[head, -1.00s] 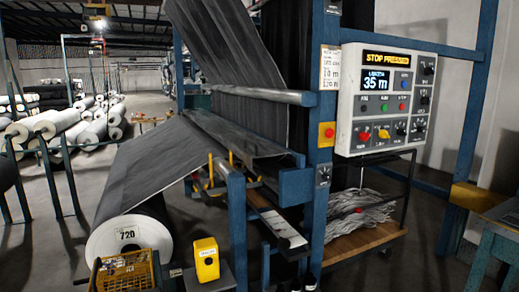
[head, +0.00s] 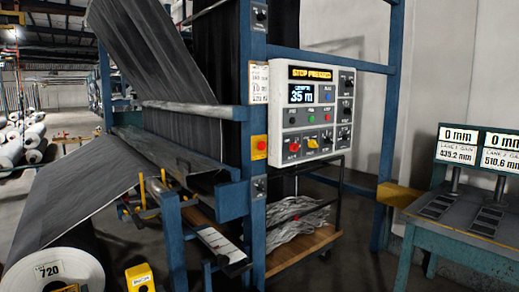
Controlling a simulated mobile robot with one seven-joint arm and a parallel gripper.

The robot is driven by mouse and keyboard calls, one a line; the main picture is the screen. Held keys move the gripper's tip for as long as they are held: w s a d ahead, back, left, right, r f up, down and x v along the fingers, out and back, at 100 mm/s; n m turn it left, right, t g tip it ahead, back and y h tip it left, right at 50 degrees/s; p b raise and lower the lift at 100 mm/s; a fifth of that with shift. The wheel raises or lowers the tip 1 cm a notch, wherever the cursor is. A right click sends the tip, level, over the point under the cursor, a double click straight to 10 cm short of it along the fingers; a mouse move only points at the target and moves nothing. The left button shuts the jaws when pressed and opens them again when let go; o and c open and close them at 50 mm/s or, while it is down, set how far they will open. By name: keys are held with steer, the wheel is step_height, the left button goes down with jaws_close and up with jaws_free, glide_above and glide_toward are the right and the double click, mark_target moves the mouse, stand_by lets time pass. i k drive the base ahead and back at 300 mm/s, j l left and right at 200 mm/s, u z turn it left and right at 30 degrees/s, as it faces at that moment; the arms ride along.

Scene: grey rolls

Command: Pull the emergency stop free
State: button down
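A white control panel (head: 311,110) is mounted on the blue machine frame, right of centre. Its top strip appears to read "STOP PRESSED" and its screen (head: 301,93) shows 35 m. A red knob (head: 294,147) sits at the panel's lower left, beside a yellow one (head: 312,143). A yellow box with a red button (head: 260,146) is fixed to the blue post left of the panel. I cannot tell from here which red control is the emergency stop, or how far either is pushed in. My gripper is not in view.
A grey fabric roll marked 720 (head: 52,273) and a yellow box (head: 139,278) are at the lower left. A cart with pale yarn (head: 298,222) stands under the panel. A green-blue bench (head: 470,232) with two displays is at right. Floor shows between cart and bench.

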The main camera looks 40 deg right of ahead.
mark_target(262, 145)
steer(key=i+l, duration=0.1)
steer(key=l, duration=0.25)
steer(key=i+l, duration=0.15)
steer(key=l, duration=0.25)
steer(key=i+l, duration=0.1)
steer(key=l, duration=0.25)
steer(key=i+l, duration=0.15)
steer(key=l, duration=0.2)
steer(key=i+l, duration=0.1)
steer(key=l, duration=0.25)
steer(key=i+l, duration=0.15)
steer(key=l, duration=0.25)
steer(key=i+l, duration=0.35)
steer(key=i, duration=0.15)
steer(key=z, duration=0.05)
